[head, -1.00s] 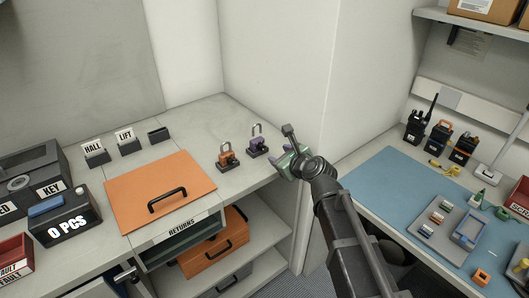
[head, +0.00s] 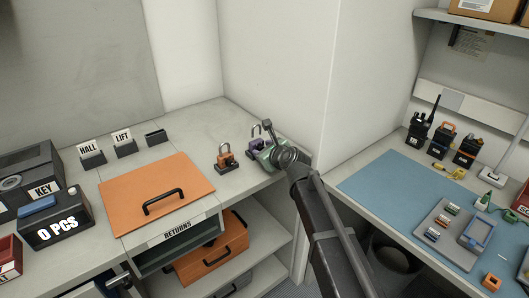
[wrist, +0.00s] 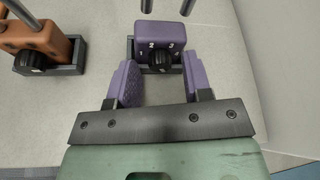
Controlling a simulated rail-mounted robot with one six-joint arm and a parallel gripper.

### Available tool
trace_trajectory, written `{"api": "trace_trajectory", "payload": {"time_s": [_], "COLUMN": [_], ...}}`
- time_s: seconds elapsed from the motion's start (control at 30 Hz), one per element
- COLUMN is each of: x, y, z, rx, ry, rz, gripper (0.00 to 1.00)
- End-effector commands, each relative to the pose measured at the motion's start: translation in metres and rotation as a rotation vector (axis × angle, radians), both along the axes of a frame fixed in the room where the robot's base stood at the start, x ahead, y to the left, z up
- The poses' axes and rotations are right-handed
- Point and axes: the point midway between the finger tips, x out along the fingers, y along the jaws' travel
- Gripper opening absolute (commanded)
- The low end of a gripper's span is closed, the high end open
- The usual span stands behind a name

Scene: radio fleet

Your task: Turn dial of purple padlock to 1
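The purple padlock (head: 254,143) stands upright in a dark holder near the right end of the counter, partly hidden by my gripper (head: 264,156). In the wrist view the purple padlock (wrist: 161,36) shows white numbers 1, 2, 3 and a partly covered one in an arc above its black dial (wrist: 160,62). Which number the dial points at is too small to tell for sure. My gripper (wrist: 158,74) is open, its two purple-padded fingers apart in front of the padlock, with the dial showing between and just beyond them. It holds nothing.
An orange padlock (head: 226,158) stands in its own holder just left; it also shows in the wrist view (wrist: 38,42). An orange panel with a handle (head: 158,181) lies further left. A white wall (head: 275,70) rises close behind the padlocks.

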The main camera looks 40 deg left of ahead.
Motion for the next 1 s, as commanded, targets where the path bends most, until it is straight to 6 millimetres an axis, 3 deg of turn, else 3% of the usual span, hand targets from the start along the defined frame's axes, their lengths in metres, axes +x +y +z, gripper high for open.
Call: {"api": "trace_trajectory", "payload": {"time_s": [0.03,0.3,0.47,0.67,0.7,0.8,0.83,1.0], "x": [0.0001,0.0,-0.0017,-0.001,-0.001,-0.001,-0.001,-0.001], "y": [-0.0001,-0.0002,-0.0002,0.0,0.0,-0.0001,-0.0001,-0.0001], "z": [0.0001,0.0,-0.0017,-0.0004,-0.0004,-0.0004,-0.0004,-0.0004], "rx": [0.0,0.0,-0.036,-0.037,-0.037,-0.037,-0.037,-0.037], "ry": [0.0,-0.001,-0.128,-0.129,-0.129,-0.129,-0.129,-0.128], "rz": [0.0,0.0,0.0,-0.001,0.0,0.0,0.0,0.0], "gripper": [0.37,0.0,0.0,0.0,0.3,0.45,0.5,0.5]}}
